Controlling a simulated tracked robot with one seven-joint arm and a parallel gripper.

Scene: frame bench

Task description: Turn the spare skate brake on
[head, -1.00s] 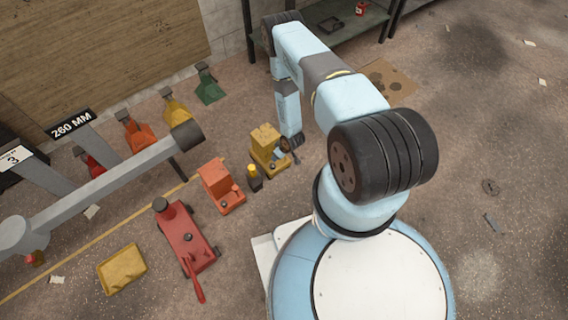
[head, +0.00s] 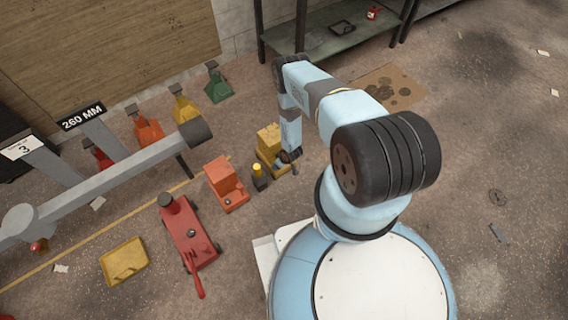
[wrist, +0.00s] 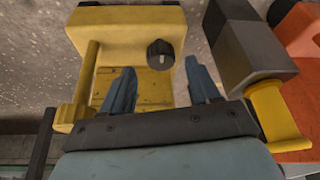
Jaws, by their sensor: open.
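A yellow skate (head: 268,142) stands on the floor just left of my gripper (head: 290,158) in the head view. In the wrist view the same yellow skate (wrist: 125,30) fills the upper middle, with a dark round knob (wrist: 160,53) on it. My gripper (wrist: 160,72) is open and empty, its two blue fingers apart, with the knob just beyond and between their tips. I cannot read the knob's setting. An orange skate (head: 226,184) stands further left and shows at the right edge of the wrist view (wrist: 307,40). Which one is the spare is not marked.
A dark block with a yellow cap (head: 258,176) stands between the skates, close to my gripper's right side in the wrist view (wrist: 250,55). A red trolley jack (head: 190,235), a yellow tray (head: 124,261) and a grey beam (head: 110,185) lie left. Floor at right is mostly clear.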

